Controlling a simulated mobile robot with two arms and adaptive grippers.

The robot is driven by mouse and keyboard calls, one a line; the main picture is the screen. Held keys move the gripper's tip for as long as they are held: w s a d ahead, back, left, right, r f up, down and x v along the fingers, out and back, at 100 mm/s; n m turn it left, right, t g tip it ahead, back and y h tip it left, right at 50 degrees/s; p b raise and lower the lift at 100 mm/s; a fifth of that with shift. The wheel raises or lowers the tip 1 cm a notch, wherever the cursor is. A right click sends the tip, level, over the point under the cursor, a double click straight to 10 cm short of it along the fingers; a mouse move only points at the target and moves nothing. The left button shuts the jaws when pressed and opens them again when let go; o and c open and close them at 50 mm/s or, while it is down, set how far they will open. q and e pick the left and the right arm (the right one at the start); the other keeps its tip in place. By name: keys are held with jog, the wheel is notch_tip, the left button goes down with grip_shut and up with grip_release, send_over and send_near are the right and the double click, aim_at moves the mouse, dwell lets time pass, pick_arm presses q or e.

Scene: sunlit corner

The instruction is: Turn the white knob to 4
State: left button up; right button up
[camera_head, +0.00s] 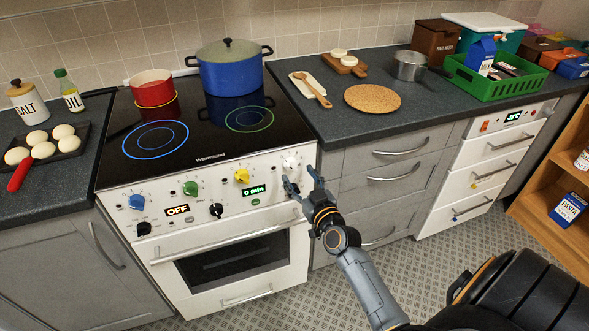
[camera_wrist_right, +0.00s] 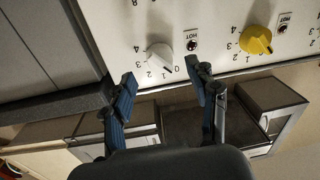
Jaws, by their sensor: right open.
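The white knob (camera_head: 291,163) is at the right end of the stove's front control panel. In the right wrist view the white knob (camera_wrist_right: 159,56) has printed numbers around it, including 0 to 4. Its pointer seems to face the low numbers, near 0 and 1, but is too small to read surely. My right gripper (camera_head: 301,181) is in front of and slightly below the knob, open, with nothing between its fingers. In the wrist view the fingertips of my right gripper (camera_wrist_right: 162,77) are spread on either side below the knob, apart from it. My left gripper is not in view.
A yellow knob (camera_head: 242,175), a green knob (camera_head: 190,188) and a blue knob (camera_head: 137,201) share the panel. The oven handle (camera_head: 225,240) runs below. A blue pot (camera_head: 230,75) and a red pot (camera_head: 152,88) stand on the stove. Drawer handles project at right.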

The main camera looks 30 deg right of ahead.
aim_at(294, 169)
jog(key=shift+w+d, duration=0.15)
jog(key=shift+w, duration=0.8)
jog(key=shift+w+d, duration=0.15)
jog(key=shift+w, duration=0.8)
jog(key=c, duration=1.2)
